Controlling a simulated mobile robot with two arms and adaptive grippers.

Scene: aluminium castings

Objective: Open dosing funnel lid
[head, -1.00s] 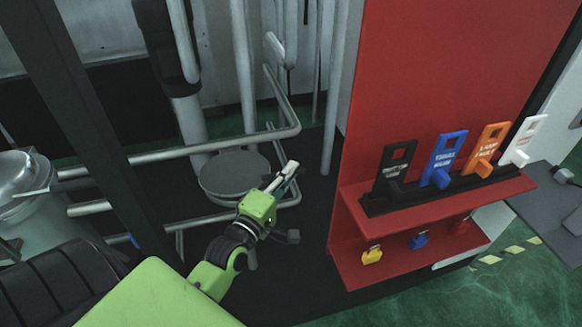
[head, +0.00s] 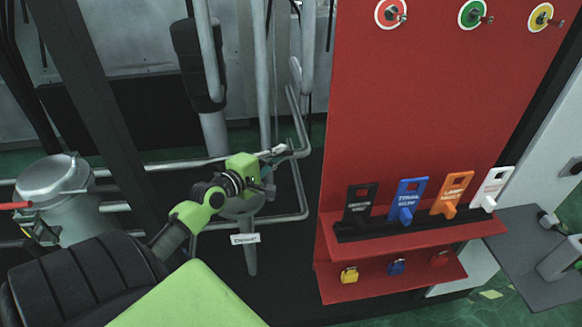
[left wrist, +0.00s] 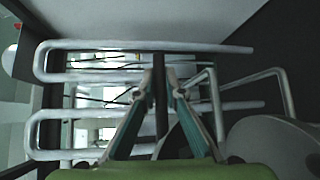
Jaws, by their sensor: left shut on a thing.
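The dosing funnel (head: 240,208) is a grey cone with a white label (head: 245,239), behind my left arm in the head view. My left gripper (head: 281,151) is by the bent pipe, above and right of the funnel. In the left wrist view its fingers (left wrist: 159,85) are closed around a narrow dark bar (left wrist: 161,110), apparently the lid's handle. A round grey plate (left wrist: 275,145) shows at lower right there; I cannot tell if it is the lid. The gripper and arm hide part of the funnel's top, so the lid's angle is unclear. My right gripper is out of view.
Bent grey pipes (head: 303,170) run close around the gripper. A silver lidded vessel (head: 55,185) stands at left. A red panel (head: 420,110) with coloured tags (head: 408,195) and padlocks on a shelf stands at right.

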